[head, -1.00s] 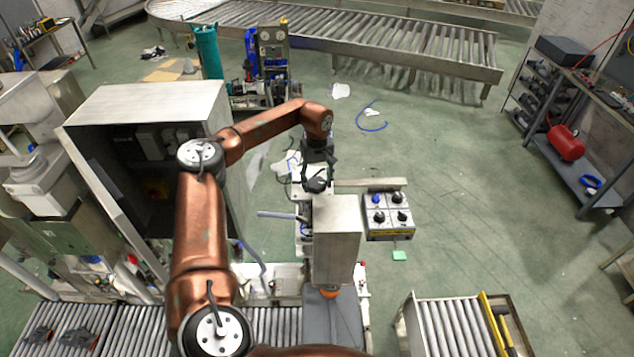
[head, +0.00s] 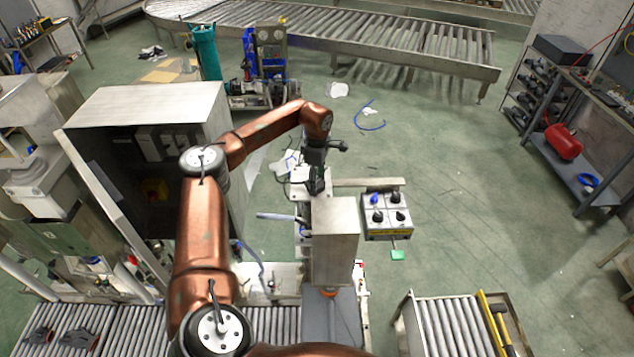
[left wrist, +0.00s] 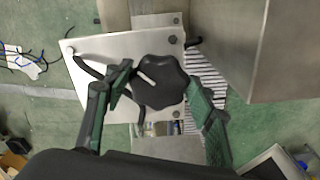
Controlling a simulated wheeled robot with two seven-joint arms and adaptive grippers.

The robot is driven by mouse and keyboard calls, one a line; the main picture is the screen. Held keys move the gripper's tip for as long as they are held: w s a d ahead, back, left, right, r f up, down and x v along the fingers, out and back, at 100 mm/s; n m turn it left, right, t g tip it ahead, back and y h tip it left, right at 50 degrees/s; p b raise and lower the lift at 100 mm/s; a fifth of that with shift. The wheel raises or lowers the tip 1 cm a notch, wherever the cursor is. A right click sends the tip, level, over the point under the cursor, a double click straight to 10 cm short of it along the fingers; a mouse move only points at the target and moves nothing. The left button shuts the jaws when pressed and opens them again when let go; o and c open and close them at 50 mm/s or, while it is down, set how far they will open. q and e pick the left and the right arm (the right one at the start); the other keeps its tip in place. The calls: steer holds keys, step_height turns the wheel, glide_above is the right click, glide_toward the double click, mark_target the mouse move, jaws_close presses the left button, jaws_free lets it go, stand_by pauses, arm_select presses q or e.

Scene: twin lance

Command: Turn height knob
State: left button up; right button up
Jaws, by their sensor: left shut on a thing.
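The height knob (left wrist: 163,82) is a black lobed knob with a white pointer mark, seen in the left wrist view on top of a light metal plate (left wrist: 92,55). My left gripper (left wrist: 160,87) is shut on the knob, with one green-padded finger on each side of it. In the head view my left gripper (head: 314,176) points down onto the top of the machine column, beyond the grey box (head: 335,240). The fingers mostly hide the knob there. My right gripper is in neither view.
A control box with several knobs (head: 385,213) hangs right of the column, with a green tag below. A lever (head: 276,217) sticks out left of the column. An open steel cabinet (head: 150,105) stands left. Floor to the right is mostly clear.

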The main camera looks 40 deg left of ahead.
arm_select(q)
steer(key=n, duration=0.5)
steer(key=shift+w+a+r+n, duration=0.15)
steer(key=shift+w+a+n, duration=0.05)
steer(key=shift+n, duration=0.1)
steer(key=n, duration=0.5)
steer(key=shift+w+a+n+p, duration=0.1)
steer(key=shift+a+n+p, duration=0.05)
steer(key=shift+n+p, duration=0.15)
steer(key=o, duration=1.2)
steer(key=shift+c, duration=0.2)
step_height(320, 180, up, 12)
